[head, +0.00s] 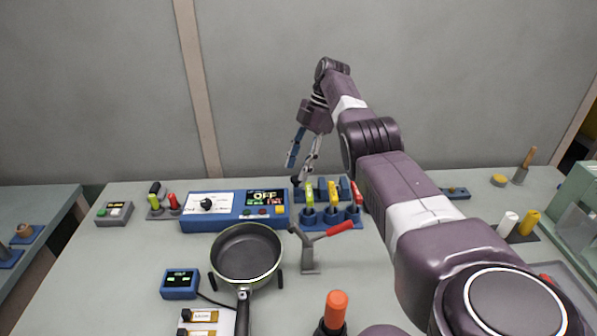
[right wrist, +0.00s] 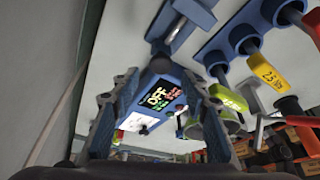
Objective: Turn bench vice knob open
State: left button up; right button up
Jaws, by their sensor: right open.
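A low blue fixture (head: 323,186), which looks like the bench vice, stands at the back of the table behind a row of coloured-handled tools. Part of a blue body with a grey bar (right wrist: 180,28), seemingly the same fixture, shows at the top of the right wrist view. My right gripper (head: 297,172) points down just left of the fixture, near the back of the table. In the right wrist view, its two fingers (right wrist: 158,102) are spread with nothing held between them. My left gripper is not in view.
A blue control box (head: 228,224) with an OFF display stands left of the gripper. A blue tool rack (head: 331,215) stands in front of the fixture. A pan (head: 245,254) and a red-handled lever clamp (head: 310,258) are nearer. Free table lies at the front left.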

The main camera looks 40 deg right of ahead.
notch_tip(320, 180, up, 8)
jog(key=shift+f, duration=0.25)
dwell(0.4)
